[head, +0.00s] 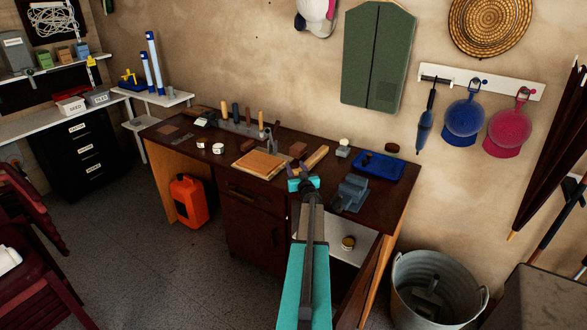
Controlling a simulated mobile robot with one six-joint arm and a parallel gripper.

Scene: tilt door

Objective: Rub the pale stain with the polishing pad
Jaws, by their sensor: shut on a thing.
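My gripper (301,172) is over the dark brown workbench (218,167), near the middle of its top. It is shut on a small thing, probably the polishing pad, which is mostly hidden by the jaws. I cannot tell whether that thing touches the bench top. A faint paler patch (167,129) near the left end of the bench may be the pale stain, but it is too small to be sure. It lies well to the left of my gripper.
A wooden board (258,163) lies left of my gripper. A tan wooden bar (314,158) and a brown block (298,149) lie close beyond it. A grey vise (351,194) and blue tray (381,166) are to the right. Several upright tools (236,113) line the back.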

